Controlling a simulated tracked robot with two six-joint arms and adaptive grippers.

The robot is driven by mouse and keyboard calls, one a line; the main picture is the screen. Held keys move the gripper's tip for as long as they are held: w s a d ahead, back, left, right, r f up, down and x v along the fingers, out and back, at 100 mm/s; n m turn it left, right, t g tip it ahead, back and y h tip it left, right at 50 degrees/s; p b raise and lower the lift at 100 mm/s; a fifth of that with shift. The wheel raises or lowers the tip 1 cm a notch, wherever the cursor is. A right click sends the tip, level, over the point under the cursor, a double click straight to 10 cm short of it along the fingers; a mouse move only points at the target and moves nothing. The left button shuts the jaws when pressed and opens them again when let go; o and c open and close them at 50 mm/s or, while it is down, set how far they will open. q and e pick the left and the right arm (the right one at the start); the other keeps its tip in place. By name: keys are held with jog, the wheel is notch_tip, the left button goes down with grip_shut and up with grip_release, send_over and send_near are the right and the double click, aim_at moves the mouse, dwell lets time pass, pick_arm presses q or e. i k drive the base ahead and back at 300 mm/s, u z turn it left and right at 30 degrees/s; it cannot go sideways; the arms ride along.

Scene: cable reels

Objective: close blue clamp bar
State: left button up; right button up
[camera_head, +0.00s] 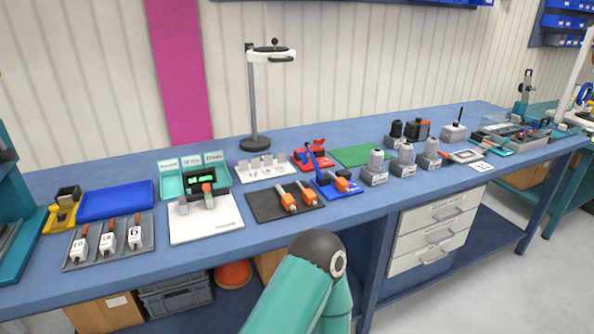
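The blue clamp stands on a blue base (350,188) near the front middle of the bench. An orange-and-grey piece (342,182) sits on the base beside the bar. Neither of my grippers is in view. One of my teal arm links rises from the bottom edge, in front of the bench.
A dark mat (262,207) with orange-handled tools lies to the left of the clamp. Grey weights (375,166) stand close on its right. A green mat (362,156) lies behind. A lamp stand (252,110) rises at the back. Drawers (437,230) hang under the bench.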

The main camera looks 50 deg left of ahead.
aim_at(317, 166)
jog(key=u, duration=1.5)
jog(key=i, duration=0.6)
jog(key=z, duration=0.15)
jog(key=k, duration=0.9)
jog(key=u, duration=0.2)
jog(key=i, duration=0.9)
jog(key=z, duration=0.15)
